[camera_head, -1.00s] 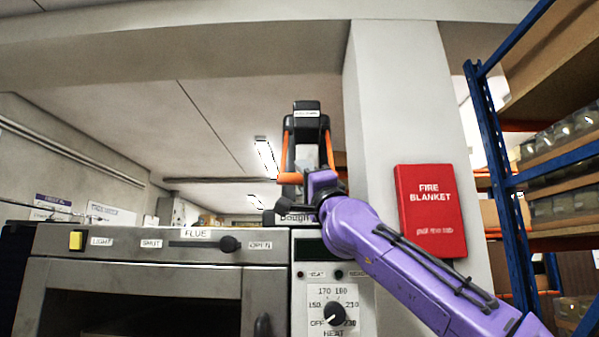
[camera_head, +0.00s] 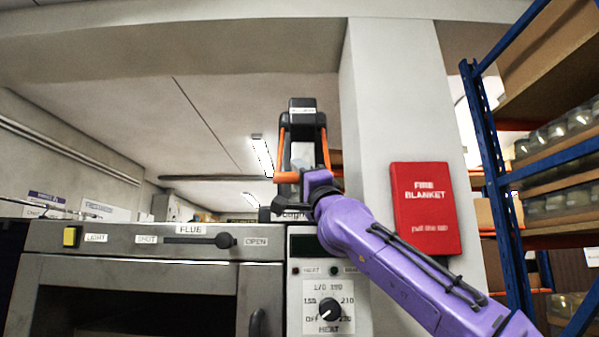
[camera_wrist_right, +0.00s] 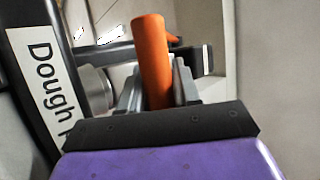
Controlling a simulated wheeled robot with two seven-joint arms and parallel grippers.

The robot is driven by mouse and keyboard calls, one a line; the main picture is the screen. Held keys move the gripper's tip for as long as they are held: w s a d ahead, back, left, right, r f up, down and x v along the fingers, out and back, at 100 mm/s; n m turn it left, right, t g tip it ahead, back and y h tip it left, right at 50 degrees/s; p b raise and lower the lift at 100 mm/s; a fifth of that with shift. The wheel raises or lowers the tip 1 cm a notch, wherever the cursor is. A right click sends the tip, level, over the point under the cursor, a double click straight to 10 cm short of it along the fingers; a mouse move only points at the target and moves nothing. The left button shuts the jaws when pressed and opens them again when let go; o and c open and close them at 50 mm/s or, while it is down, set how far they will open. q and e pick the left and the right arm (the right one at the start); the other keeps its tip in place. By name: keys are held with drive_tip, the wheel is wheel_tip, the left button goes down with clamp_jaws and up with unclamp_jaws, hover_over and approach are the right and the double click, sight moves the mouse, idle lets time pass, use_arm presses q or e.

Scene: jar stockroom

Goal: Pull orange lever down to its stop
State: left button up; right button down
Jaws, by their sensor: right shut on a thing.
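The orange lever (camera_head: 326,150) is on the black dough press (camera_head: 302,112), above the oven's control panel. Its orange arms stand upright at the two sides of the press in the head view. In the right wrist view, the lever's orange bar (camera_wrist_right: 151,55) rises between the grey fingers. My right gripper (camera_wrist_right: 157,90) is shut on that bar. In the head view, my right gripper (camera_head: 292,178) is at the lower part of the press, and my purple wrist partly covers it. My left gripper is in neither view.
A steel oven (camera_head: 150,270) with a flue slider (camera_head: 226,241) and heat knob (camera_head: 330,309) stands below. A pillar (camera_head: 375,110) with a red fire blanket box (camera_head: 426,208) is close on the right. Blue racking (camera_head: 490,170) with jars is farther right.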

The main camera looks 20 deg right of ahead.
drive_tip(key=shift+w+d, duration=0.1)
drive_tip(key=shift+d, duration=0.25)
idle(0.5)
drive_tip(key=c, duration=1.2)
unclamp_jaws()
drive_tip(key=o, duration=0.3)
drive_tip(key=shift+w+f, duration=0.1)
drive_tip(key=shift+w, duration=0.15)
drive_tip(key=a+b+v, duration=0.1)
drive_tip(key=b+v, duration=0.5)
drive_tip(key=v, duration=0.4)
drive_tip(key=shift+d+f, duration=0.25)
drive_tip(key=shift+d, duration=0.1)
drive_tip(key=shift+s, duration=0.15)
